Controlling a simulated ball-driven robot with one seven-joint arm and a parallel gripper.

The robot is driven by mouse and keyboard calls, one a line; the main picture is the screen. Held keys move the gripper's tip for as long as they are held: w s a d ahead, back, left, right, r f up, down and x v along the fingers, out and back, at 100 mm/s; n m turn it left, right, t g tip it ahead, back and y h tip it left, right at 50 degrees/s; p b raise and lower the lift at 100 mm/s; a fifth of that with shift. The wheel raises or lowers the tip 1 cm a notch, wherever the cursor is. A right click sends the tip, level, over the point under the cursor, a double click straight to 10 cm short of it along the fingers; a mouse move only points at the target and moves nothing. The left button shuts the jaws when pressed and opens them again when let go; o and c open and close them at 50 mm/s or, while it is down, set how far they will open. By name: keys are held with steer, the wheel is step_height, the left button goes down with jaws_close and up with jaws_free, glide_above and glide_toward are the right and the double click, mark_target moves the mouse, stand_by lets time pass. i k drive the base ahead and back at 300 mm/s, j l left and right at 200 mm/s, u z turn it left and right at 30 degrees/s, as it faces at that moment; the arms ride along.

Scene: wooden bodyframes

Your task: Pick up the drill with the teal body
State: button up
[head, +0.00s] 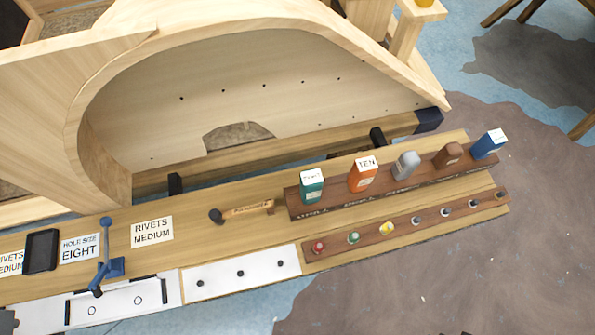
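A teal block-shaped body (312,188) with a white label on top stands upright at the left end of a dark wooden rack (410,185). It looks like the teal-bodied drill, though no bit is visible. An orange body (362,175) labelled TEN stands to its right with a gap between. Farther right in the same row are a grey body (406,165), a brown body (448,155) and a blue body (486,146). My gripper is not in view.
A lower dark strip (405,227) with small coloured knobs lies in front of the rack. A wooden-handled tool (246,210) lies to the left. A blue clamp-like tool (106,262) and black tray (40,252) are farther left. A large curved wooden frame (260,85) rises behind.

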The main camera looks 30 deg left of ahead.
mark_target(311, 180)
steer(key=k+j, duration=0.1)
steer(key=j, duration=0.45)
steer(key=k+j, duration=0.1)
steer(key=j, duration=0.5)
steer(key=k+j+z, duration=0.1)
steer(key=j, duration=0.45)
